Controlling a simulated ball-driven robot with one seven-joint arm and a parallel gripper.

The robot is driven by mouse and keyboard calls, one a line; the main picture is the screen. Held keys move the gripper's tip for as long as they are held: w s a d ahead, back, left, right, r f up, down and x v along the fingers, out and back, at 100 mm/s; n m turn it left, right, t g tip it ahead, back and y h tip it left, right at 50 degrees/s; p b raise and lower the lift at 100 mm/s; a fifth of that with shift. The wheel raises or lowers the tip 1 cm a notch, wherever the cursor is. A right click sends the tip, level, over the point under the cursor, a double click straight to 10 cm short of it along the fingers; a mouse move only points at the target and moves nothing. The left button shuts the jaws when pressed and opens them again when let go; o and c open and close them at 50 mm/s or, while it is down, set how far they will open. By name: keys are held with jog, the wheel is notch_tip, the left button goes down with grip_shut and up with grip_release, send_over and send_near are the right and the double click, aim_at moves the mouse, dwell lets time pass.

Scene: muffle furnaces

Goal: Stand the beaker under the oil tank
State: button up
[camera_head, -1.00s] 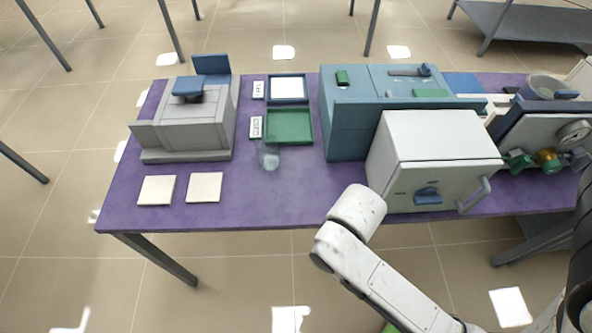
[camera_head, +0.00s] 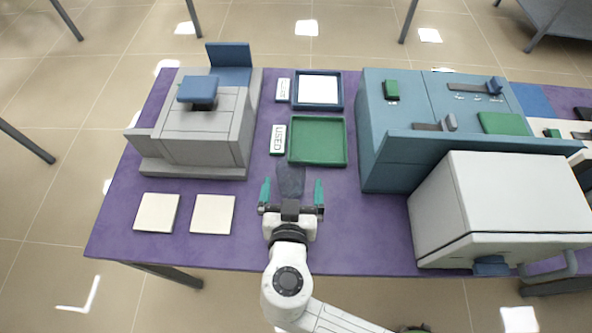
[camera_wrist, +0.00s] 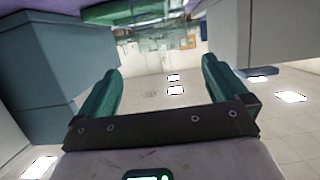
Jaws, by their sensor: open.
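The beaker (camera_head: 291,177) is a clear, faintly bluish glass on the purple table, just in front of the green tray. My gripper (camera_head: 292,186) is open, with one teal finger on each side of the beaker in the head view. I cannot tell whether either finger touches it. The wrist view also shows my open gripper (camera_wrist: 160,80), but I cannot make out the beaker there. No part is clearly marked as the oil tank. A grey machine with a raised blue block (camera_head: 197,90) stands to the left, and a teal cabinet (camera_head: 385,150) to the right.
The green tray (camera_head: 347,142) and a blue-framed tray (camera_head: 340,90) lie behind the beaker, with labels beside them. Two pale square tiles (camera_head: 157,212) (camera_head: 212,214) lie at front left. A white furnace (camera_head: 500,195) stands at right. Purple table (camera_head: 365,235) is bare between gripper and furnace.

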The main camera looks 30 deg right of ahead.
aim_at(292, 159)
jog(key=shift+a+f+p+x, duration=0.15)
jog(key=shift+p+x, duration=0.2)
jog(key=shift+x, duration=1.2)
jog(key=shift+a+f+p+x, duration=0.1)
jog(key=shift+f+p+x, duration=0.2)
jog(key=shift+x, duration=1.2)
jog(key=shift+a+f+p+x, duration=0.15)
jog(key=shift+p+x, duration=0.25)
jog(key=shift+x, duration=1.15)
jog(key=shift+w+r, duration=0.1)
jog(key=c, duration=1.1)
jog(key=shift+r, duration=0.2)
